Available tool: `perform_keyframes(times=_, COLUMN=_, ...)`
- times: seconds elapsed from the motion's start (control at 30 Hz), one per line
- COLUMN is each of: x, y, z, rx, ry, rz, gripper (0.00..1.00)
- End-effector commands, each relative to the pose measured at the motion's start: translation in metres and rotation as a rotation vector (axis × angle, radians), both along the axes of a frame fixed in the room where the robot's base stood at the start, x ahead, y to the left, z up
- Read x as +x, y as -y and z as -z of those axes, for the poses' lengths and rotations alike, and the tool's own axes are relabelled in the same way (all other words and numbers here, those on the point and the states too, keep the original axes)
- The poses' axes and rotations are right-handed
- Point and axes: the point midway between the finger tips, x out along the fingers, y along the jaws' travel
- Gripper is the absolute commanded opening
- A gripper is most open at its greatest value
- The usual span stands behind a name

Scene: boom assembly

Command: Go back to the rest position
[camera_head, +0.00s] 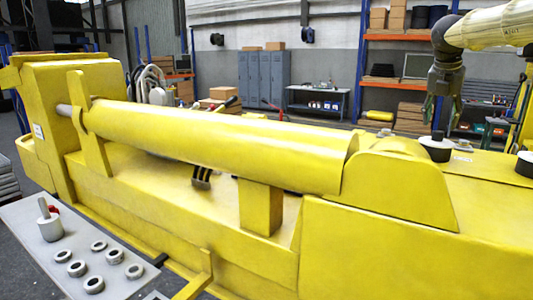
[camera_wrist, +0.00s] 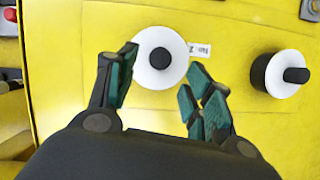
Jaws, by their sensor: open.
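My gripper (camera_head: 438,112) hangs at the upper right of the head view, pointing down, above the yellow boom (camera_head: 490,180). In the wrist view my gripper (camera_wrist: 162,68) is open and empty, its two teal-padded fingers apart. A white disc with a black centre (camera_wrist: 160,58) lies beyond and between the fingers on the yellow surface, beside a small white label (camera_wrist: 199,49). A second white disc with a black pin (camera_wrist: 281,75) is to the right. A black part on a white base (camera_head: 436,148) stands below my gripper in the head view.
A long yellow cylinder (camera_head: 220,137) lies along the boom. A grey table (camera_head: 105,262) at the lower left holds several metal rings and a pin-like part (camera_head: 49,222). Shelves (camera_head: 400,37) and lockers (camera_head: 264,74) stand at the back. Open air surrounds my gripper.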

Motion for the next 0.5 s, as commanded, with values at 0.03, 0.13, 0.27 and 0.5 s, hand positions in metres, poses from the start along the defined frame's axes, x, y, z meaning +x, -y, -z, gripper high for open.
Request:
perform_keyframes(times=0.03, x=0.002, y=0.002, z=0.008, rx=0.000, ry=-0.003, rz=0.001, gripper=0.51)
perform_keyframes(times=0.13, x=0.006, y=0.006, z=0.022, rx=-0.001, ry=-0.002, rz=0.001, gripper=0.51)
perform_keyframes(times=0.27, x=0.011, y=0.010, z=0.038, rx=0.000, ry=-0.001, rz=0.000, gripper=0.51)
perform_keyframes(times=0.5, x=0.012, y=0.011, z=0.027, rx=0.000, ry=0.000, rz=0.001, gripper=0.51)
